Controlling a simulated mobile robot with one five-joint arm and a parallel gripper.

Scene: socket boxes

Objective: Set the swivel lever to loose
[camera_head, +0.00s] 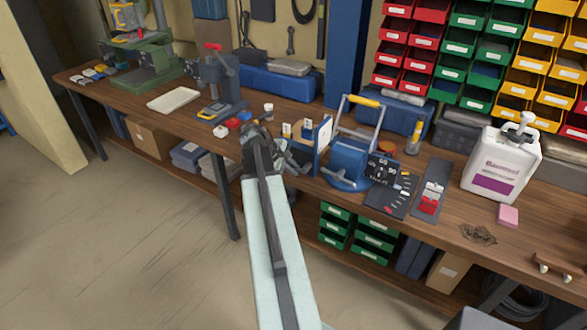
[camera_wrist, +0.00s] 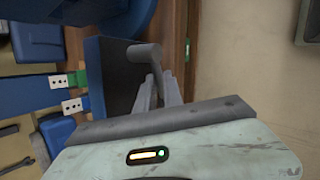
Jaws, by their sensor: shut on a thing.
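A blue vise-like device (camera_head: 350,160) with a round base and a yellow-topped handle stands near the middle of the bench. Its curved blue base seems to show at the top of the wrist view (camera_wrist: 115,10). My gripper (camera_head: 281,158) is at the bench's front edge, left of this device. In the wrist view my gripper (camera_wrist: 158,92) has its fingers close around a grey lever (camera_wrist: 146,54) with a thick rounded end. The lever's end sticks out past the fingertips. Its pivot is hidden, and in the head view my arm hides the grip.
A dark block with a blue side (camera_wrist: 112,75) stands close beside the fingers. A dark marked plate (camera_head: 385,185) lies right of the device. A white jug (camera_head: 502,162) stands farther right. The floor in front of the bench is clear.

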